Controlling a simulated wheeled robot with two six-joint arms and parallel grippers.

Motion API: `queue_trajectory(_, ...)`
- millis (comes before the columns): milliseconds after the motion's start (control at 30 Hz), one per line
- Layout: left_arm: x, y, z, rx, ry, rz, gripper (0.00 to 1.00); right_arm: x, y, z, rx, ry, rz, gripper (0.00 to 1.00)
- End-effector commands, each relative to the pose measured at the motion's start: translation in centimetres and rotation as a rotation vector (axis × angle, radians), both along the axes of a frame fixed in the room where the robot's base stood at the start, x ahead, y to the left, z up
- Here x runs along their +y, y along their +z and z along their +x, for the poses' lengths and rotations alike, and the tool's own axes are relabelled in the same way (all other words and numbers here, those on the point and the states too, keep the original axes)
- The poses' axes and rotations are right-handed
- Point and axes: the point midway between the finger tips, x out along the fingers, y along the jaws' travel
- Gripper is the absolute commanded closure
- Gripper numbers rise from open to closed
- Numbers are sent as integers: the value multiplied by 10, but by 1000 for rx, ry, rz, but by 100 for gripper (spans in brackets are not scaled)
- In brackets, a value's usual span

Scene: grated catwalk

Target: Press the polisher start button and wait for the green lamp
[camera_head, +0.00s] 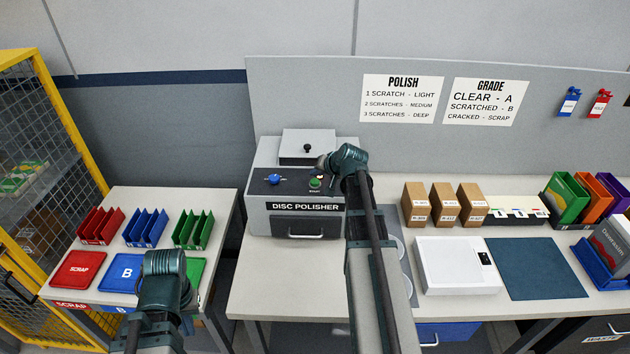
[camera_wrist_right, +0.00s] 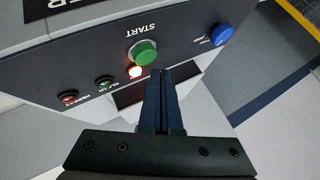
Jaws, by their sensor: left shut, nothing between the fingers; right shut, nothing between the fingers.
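The grey disc polisher (camera_head: 268,217) stands on the middle table. Its green start button (camera_head: 315,183) is on the dark top panel and shows large in the right wrist view (camera_wrist_right: 145,52). A green lamp (camera_wrist_right: 104,82) and a red lamp (camera_wrist_right: 67,98) further along look unlit. My right gripper (camera_wrist_right: 160,74) is shut and empty, its tips close to the button and lit lamp; contact is not visible. My left gripper (camera_head: 165,268) is over the left table; its fingers are hidden.
A blue knob (camera_wrist_right: 221,34) is on the same panel. Red, blue and green trays stand on the left table. Small cardboard boxes (camera_head: 415,204), a white device (camera_head: 455,266) and a dark blue mat (camera_head: 535,268) lie right of my right arm. A yellow cage (camera_head: 45,85) is far left.

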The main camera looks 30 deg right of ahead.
Motion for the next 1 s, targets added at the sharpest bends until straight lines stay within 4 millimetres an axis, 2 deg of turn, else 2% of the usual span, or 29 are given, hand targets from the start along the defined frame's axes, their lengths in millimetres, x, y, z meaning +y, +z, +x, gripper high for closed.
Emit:
queue_trajectory(467,0,47,0,0,0,0,100,0,47,0,0,0,0,100)
queue_trajectory(1000,0,47,0,0,0,0,100,0,47,0,0,0,0,100)
